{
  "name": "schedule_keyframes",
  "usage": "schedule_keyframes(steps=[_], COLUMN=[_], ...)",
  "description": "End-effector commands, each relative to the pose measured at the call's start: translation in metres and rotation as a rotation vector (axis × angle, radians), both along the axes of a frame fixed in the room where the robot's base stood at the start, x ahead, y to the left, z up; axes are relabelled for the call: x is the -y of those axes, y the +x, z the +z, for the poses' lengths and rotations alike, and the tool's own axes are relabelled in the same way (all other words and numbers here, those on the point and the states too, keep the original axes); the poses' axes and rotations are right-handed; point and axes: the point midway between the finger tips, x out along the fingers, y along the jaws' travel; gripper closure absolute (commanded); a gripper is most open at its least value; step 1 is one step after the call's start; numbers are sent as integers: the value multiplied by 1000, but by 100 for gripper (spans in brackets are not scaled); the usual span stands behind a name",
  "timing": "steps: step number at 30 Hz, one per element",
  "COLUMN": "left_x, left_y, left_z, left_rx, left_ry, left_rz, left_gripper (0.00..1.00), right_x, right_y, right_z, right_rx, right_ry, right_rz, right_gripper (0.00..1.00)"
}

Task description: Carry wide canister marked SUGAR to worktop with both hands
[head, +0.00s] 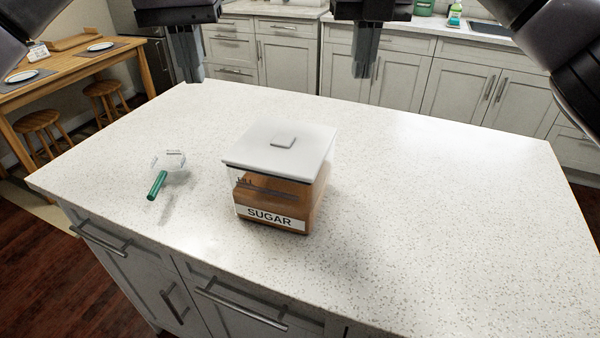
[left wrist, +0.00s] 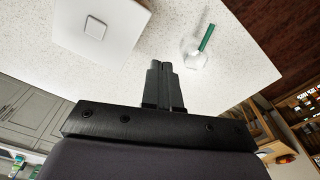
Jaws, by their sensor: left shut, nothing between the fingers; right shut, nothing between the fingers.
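The wide canister marked SUGAR (head: 270,212) stands upright on the speckled white worktop (head: 430,200), its label facing me. It has clear walls, brown contents and a white lid (head: 300,152) with a small square knob. The lid also shows in the left wrist view (left wrist: 118,22). My left gripper (head: 192,78) is shut and empty, raised above the far left side of the worktop, apart from the canister. In the left wrist view its fingers (left wrist: 162,68) are together. My right gripper (head: 362,74) is shut and empty, raised beyond the canister, to its right.
A green-handled tool with a clear head (head: 157,186) lies on the worktop left of the canister; it also shows in the left wrist view (left wrist: 206,40). The worktop's right side is clear. A wooden table (head: 75,65) with plates and stools stands back left. Cabinets (head: 440,85) line the back.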

Motion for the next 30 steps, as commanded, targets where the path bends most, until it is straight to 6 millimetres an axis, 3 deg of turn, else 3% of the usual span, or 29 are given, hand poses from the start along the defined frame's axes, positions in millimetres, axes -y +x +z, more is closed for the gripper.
schedule_keyframes(steps=[17,30], left_x=[-1,-1], left_y=[0,4], left_z=[-3,-65], left_rx=[-3,-6], left_ry=[3,2], left_rz=[3,4], left_gripper=[100,100], right_x=[1,2], right_y=[0,4], right_z=[-3,-64], right_rx=[-3,-4], right_ry=[-3,-5], right_rz=[6,5], right_gripper=[100,100])
